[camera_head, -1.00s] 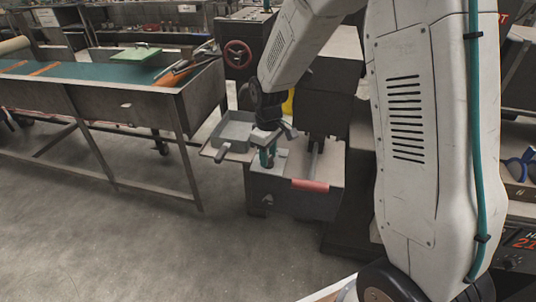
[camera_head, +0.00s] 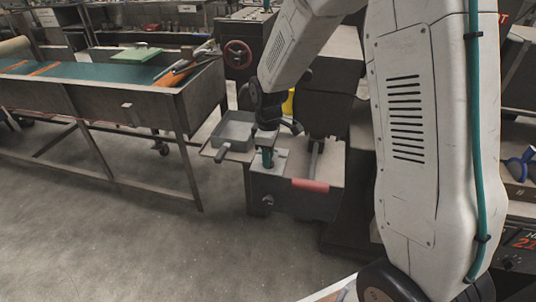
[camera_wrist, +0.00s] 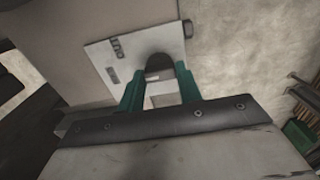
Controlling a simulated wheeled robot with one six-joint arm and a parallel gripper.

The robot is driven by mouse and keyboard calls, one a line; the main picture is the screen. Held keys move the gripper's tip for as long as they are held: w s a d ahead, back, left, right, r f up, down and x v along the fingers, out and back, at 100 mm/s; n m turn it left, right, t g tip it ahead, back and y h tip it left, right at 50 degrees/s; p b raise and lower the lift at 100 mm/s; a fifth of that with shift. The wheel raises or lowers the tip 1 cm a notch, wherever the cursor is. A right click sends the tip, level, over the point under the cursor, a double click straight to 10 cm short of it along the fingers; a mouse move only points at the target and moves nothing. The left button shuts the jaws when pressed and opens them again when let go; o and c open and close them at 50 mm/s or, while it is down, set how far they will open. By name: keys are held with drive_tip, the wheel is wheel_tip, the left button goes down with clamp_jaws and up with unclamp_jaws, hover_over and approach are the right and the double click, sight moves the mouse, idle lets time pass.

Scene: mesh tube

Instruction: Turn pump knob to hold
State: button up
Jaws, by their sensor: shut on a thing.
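The pump knob (camera_wrist: 159,65) shows in the wrist view as a dark rounded piece with a pale part, between the green fingers of my gripper (camera_wrist: 158,86). It stands on a light plate (camera_wrist: 104,56) with dark markings too blurred to read surely. My gripper is shut on the knob, one finger on each side. In the head view my gripper (camera_head: 268,160) points down onto the top of the grey pump box (camera_head: 280,187). The knob is hidden there by the fingers, and its pointing direction is unclear.
A red-gripped lever (camera_head: 311,185) is at the box's front edge, right of my gripper. A grey tray (camera_head: 234,131) stands left of it. A red handwheel (camera_head: 238,54) is behind. A bench with a green top (camera_head: 90,67) is at left. The floor in front is clear.

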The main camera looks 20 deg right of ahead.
drive_tip(key=o, duration=1)
wheel_tip(320, 180, up, 8)
drive_tip(key=shift+f, duration=0.1)
